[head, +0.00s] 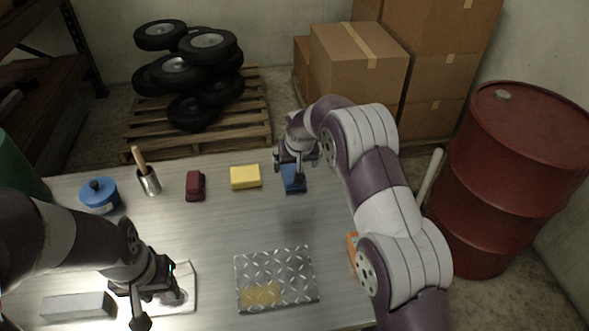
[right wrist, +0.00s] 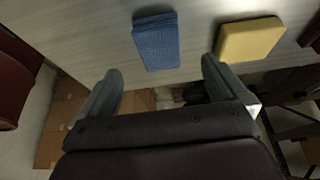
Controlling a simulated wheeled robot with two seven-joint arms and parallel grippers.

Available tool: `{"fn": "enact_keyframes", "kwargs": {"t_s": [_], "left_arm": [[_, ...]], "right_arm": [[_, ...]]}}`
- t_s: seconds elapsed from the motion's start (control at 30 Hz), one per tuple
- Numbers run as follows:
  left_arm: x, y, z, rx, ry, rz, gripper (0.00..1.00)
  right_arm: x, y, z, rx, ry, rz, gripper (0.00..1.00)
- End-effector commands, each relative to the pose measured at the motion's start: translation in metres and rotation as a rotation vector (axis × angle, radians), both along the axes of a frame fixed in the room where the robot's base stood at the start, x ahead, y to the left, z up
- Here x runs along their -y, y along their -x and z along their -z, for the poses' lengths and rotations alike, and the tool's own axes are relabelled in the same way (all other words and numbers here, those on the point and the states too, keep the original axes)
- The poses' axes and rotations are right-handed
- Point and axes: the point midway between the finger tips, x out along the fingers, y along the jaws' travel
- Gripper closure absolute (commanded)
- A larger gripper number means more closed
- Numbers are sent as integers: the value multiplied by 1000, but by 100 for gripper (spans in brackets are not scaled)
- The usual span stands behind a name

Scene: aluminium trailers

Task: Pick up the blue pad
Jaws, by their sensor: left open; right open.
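The blue pad (head: 294,181) lies flat near the far edge of the table, partly hidden by my right gripper in the head view. It shows whole in the right wrist view (right wrist: 156,41) as a textured blue rectangle, beyond and between the fingers. My right gripper (head: 296,166) is open and empty above the pad, apart from it; its two fingers show in the right wrist view (right wrist: 160,72). My left gripper (head: 156,300) is open over the near left of the table, above a white plate-like thing (head: 188,273).
A yellow sponge (head: 245,177) lies left of the pad, then a dark red block (head: 195,186). A diamond-plate sheet (head: 277,265) with a yellowish patch lies at the near middle. A metal cup (head: 149,183), blue pot (head: 99,197) and grey bar (head: 77,306) are further left.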

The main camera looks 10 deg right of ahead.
Motion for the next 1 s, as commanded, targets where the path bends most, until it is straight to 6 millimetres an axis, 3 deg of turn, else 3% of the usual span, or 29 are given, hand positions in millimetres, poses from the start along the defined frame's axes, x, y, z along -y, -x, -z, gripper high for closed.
{"fn": "enact_keyframes", "kwargs": {"t_s": [0.43,1.0], "left_arm": [[0,0,-23,0,0,0,57],[0,0,-18,0,0,0,57]], "right_arm": [[0,-29,57,0,0,0,1],[0,-30,63,1,0,0,1]]}}
